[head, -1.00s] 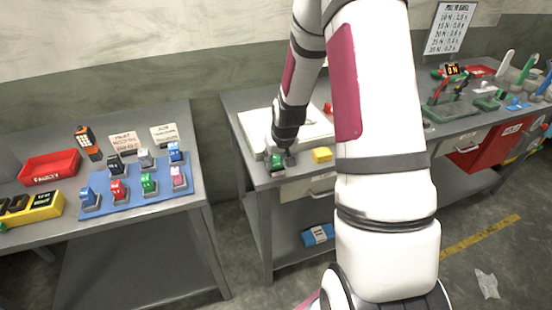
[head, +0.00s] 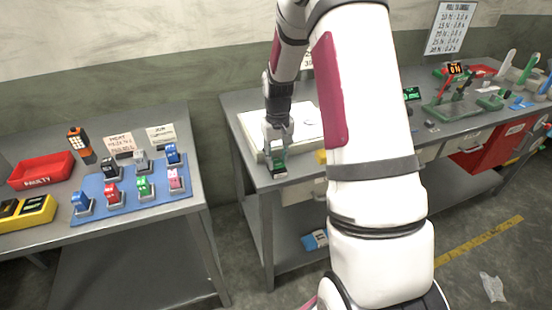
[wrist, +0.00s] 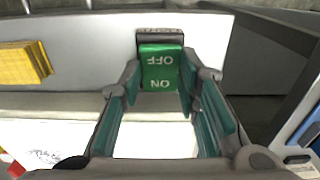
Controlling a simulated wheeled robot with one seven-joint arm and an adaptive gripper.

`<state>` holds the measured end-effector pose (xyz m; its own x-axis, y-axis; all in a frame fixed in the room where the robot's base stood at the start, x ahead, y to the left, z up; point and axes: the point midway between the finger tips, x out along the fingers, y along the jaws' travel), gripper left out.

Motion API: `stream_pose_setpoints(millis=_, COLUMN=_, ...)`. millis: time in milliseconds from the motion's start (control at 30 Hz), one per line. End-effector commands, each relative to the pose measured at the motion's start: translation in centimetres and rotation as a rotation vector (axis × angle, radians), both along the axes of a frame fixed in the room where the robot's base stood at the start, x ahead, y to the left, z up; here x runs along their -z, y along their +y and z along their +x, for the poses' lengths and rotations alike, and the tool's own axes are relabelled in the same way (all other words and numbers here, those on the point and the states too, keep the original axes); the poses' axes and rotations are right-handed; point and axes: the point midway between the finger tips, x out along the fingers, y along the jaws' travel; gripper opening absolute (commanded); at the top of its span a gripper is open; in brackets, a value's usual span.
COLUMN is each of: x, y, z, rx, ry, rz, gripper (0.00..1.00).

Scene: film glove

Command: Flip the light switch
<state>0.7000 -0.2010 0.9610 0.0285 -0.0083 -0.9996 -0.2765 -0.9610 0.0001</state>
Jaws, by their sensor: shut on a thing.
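A green rocker switch (head: 279,167) with a dark base stands at the near left corner of the middle workbench. In the wrist view, the switch (wrist: 160,68) reads OFF and ON, upside down in the picture. My gripper (head: 277,150) points down at it, its fingers on either side of the green switch. The wrist view also shows my gripper (wrist: 160,100) with its teal-padded fingers closed in on the switch's sides. I cannot tell which half of the rocker is pressed in.
A white box (head: 250,131) lies behind the switch. A yellow block (wrist: 25,62) is beside it, mostly behind my arm in the head view. On the left bench, a blue mat (head: 125,206) holds several coloured switches, with a red FAULTY tray (head: 40,170) nearby.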

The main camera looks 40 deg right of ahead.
Motion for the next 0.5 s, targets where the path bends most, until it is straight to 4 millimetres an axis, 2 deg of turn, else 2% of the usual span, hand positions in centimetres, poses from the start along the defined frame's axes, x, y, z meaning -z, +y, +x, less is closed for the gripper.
stream_pose_setpoints(millis=233, x=0.04, y=0.03, z=-0.02, rx=0.000, ry=0.000, rz=0.000, gripper=0.02)
stream_pose_setpoints(millis=267, x=0.04, y=0.03, z=-0.02, rx=0.000, ry=0.000, rz=0.000, gripper=0.37)
stream_pose_setpoints(millis=300, x=0.03, y=0.03, z=-0.02, rx=0.000, ry=0.000, rz=0.000, gripper=0.46)
stream_pose_setpoints(millis=333, x=0.03, y=0.03, z=-0.02, rx=0.000, ry=0.000, rz=0.000, gripper=0.50)
stream_pose_setpoints(millis=500, x=0.01, y=0.02, z=-0.03, rx=0.000, ry=-0.001, rz=0.000, gripper=0.50)
